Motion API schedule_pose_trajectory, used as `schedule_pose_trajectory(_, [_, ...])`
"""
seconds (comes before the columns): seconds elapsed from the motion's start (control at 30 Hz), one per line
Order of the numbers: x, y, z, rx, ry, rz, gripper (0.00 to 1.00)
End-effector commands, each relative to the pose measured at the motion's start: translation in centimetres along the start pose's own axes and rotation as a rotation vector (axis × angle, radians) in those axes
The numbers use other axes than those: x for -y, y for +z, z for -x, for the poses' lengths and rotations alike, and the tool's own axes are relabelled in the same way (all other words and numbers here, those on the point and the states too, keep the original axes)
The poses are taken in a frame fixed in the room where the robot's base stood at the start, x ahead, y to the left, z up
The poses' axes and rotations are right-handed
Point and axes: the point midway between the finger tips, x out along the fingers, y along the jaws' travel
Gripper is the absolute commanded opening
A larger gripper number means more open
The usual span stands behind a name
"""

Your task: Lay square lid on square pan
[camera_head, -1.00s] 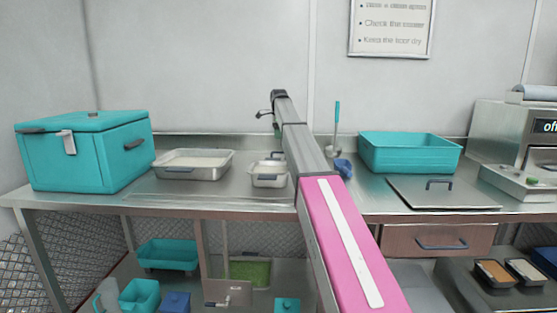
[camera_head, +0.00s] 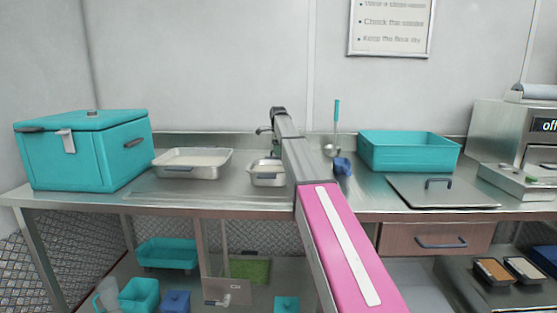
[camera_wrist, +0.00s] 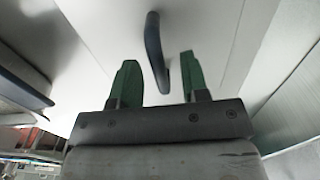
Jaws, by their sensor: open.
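A flat metal lid (camera_head: 455,195) with a dark arched handle lies on the counter at the right in the head view. A metal pan (camera_head: 192,163) stands left of centre, and a smaller metal pan (camera_head: 267,174) stands right of it, partly behind my arm. I cannot tell which is the square pan. In the wrist view my gripper (camera_wrist: 158,60) has its green fingers apart, with a dark blue handle (camera_wrist: 154,50) on a pale flat surface (camera_wrist: 215,30) showing between them. I cannot tell which object this handle belongs to, or whether the fingers touch it.
A teal box (camera_head: 82,155) stands at the left and an open teal tub (camera_head: 408,153) behind the lid. A ladle (camera_head: 333,140) and a small blue object (camera_head: 343,166) are near my arm. A machine (camera_head: 515,150) stands at the right.

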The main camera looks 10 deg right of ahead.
Motion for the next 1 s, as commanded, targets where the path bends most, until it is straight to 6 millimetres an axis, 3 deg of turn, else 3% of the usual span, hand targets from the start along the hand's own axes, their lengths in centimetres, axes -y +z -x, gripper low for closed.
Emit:
schedule_pose_trajectory(0.1, [0.0, 0.0, 0.0, 0.000, 0.000, 0.000, 0.41])
schedule_pose_trajectory(0.23, [0.0, 0.0, 0.0, 0.000, 0.000, 0.000, 0.00])
schedule_pose_trajectory(0.57, [0.1, 0.0, 0.6, 0.000, -0.001, 0.000, 0.00])
schedule_pose_trajectory(1.0, [0.1, 0.0, 4.3, 0.000, -0.001, 0.000, 0.00])
